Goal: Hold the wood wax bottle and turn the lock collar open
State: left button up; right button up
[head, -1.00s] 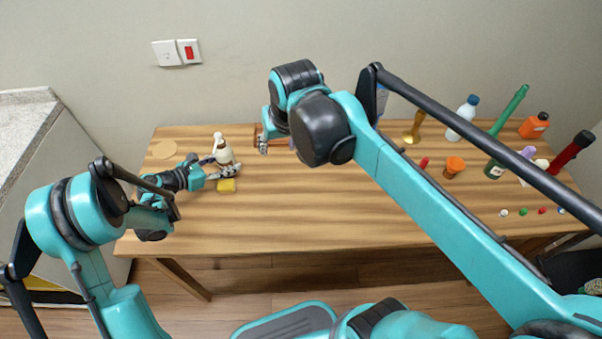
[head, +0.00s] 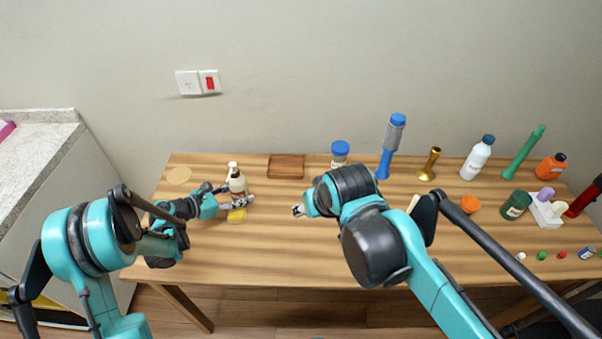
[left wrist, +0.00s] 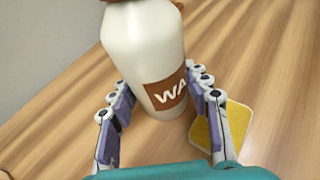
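The white wood wax bottle (head: 237,183) stands upright on the left part of the table. In the left wrist view the bottle (left wrist: 146,50) shows a brown label with the letters "WA"; its top is cut off by the frame edge. My left gripper (head: 236,194) has one finger on each side of its lower body, and the fingers (left wrist: 158,82) appear to press against it. The lock collar is too small to read in the head view. My right gripper (head: 298,210) is apart from the bottle, to its right, with no object seen in it.
A yellow sponge-like square (head: 237,216) lies beside the bottle. A wooden tray (head: 286,167) and a blue-capped jar (head: 340,153) stand at the back. Several bottles, including a white one (head: 477,158), crowd the right side. The table's front middle is clear.

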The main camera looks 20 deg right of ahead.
pick_arm(q)
jog(key=o, duration=0.4)
jog(key=shift+f, duration=0.1)
jog(key=shift+c, duration=0.2)
